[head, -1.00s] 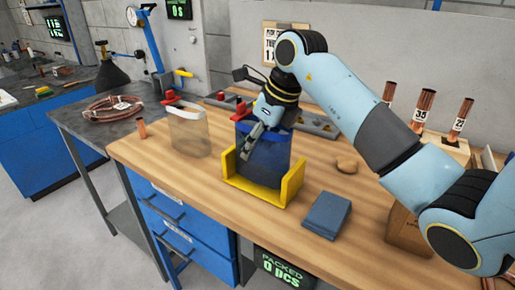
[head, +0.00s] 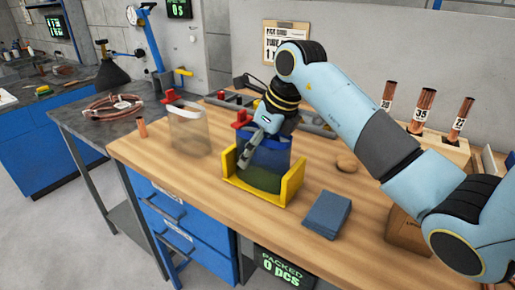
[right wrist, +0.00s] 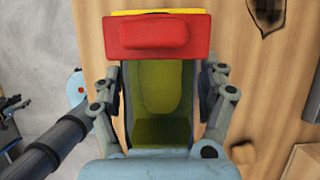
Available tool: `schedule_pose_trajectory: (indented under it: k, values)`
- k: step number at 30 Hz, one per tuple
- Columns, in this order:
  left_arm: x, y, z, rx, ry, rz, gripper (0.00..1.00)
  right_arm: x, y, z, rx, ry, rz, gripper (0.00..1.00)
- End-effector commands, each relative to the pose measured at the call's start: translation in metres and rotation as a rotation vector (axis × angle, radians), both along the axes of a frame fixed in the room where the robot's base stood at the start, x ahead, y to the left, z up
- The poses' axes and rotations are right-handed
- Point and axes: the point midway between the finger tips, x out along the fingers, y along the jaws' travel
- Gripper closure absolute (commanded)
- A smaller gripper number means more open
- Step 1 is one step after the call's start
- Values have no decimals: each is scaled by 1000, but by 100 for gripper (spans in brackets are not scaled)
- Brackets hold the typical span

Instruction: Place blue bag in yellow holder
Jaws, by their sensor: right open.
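The translucent blue bag (head: 268,155) stands upright within the yellow holder (head: 262,196) on the wooden bench. Its lower part looks green in the head view. Its red top piece shows in the head view (head: 241,119) and large in the right wrist view (right wrist: 153,36). My right gripper (head: 247,157) is at the bag's upper part, fingers pointing down. In the right wrist view its open fingers (right wrist: 160,95) lie on either side of the bag; whether they touch it is not clear. A yellow edge shows behind the red piece there.
A clear bag with a red top (head: 188,128) stands to the left. A blue-grey folded cloth or pad (head: 327,214) lies right of the holder. A small round wooden piece (head: 347,164) and a rack with copper tubes (head: 423,108) are further right.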

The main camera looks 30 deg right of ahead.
Motion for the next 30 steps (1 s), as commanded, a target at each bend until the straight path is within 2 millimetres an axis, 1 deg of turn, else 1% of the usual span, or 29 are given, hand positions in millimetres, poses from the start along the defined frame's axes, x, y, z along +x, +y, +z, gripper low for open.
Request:
schedule_pose_trajectory:
  k: [5,12,15,18,23,30]
  values:
    - [0,0,-2,0,0,0,60,-8,-5,24,-4,-6,1,24]
    - [0,0,-7,-1,1,0,60,-27,-13,75,-5,-6,1,24]
    - [-1,-1,-8,-1,1,0,60,-34,-16,92,-5,-4,2,24]
    - [-1,-1,-9,-1,1,0,60,-38,-18,104,-2,-4,1,24]
    - [-1,-1,-10,-1,1,0,60,-42,-18,112,-1,-1,1,24]
    - [0,-1,-10,-1,1,0,60,-42,-18,112,0,-1,0,24]
